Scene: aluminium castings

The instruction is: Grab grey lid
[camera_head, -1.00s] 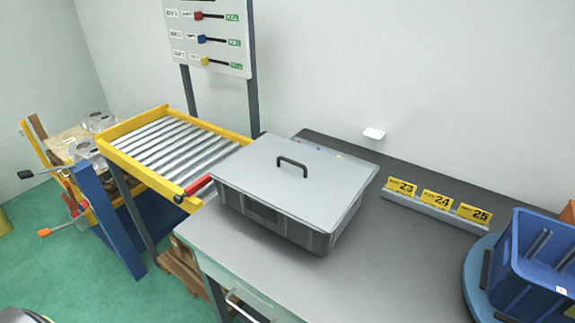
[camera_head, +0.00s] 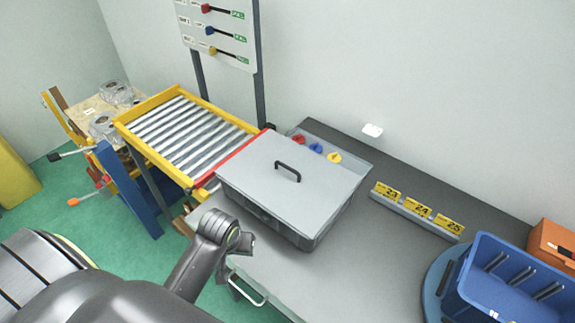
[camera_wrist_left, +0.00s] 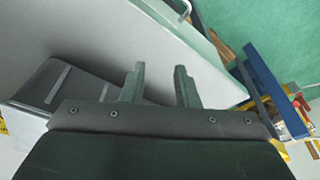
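The grey lid (camera_head: 292,172) is a flat plate with a dark arched handle (camera_head: 288,169) on top. It lies on a dark grey bin (camera_head: 275,223) on the grey table (camera_head: 352,265). My left arm comes in from the lower left in the head view. Its gripper (camera_head: 246,243) is near the table's front edge, in front of and to the left of the bin, apart from the lid. The left wrist view shows its two fingers (camera_wrist_left: 161,85) spread with nothing between them. My right gripper is not in view.
Red, blue and yellow knobs (camera_head: 316,148) sit behind the lid. A roller conveyor (camera_head: 180,132) stands left of the table. Number plates (camera_head: 418,210) and a blue crate (camera_head: 512,278) are to the right. A drawer handle (camera_head: 246,289) juts from the table's front.

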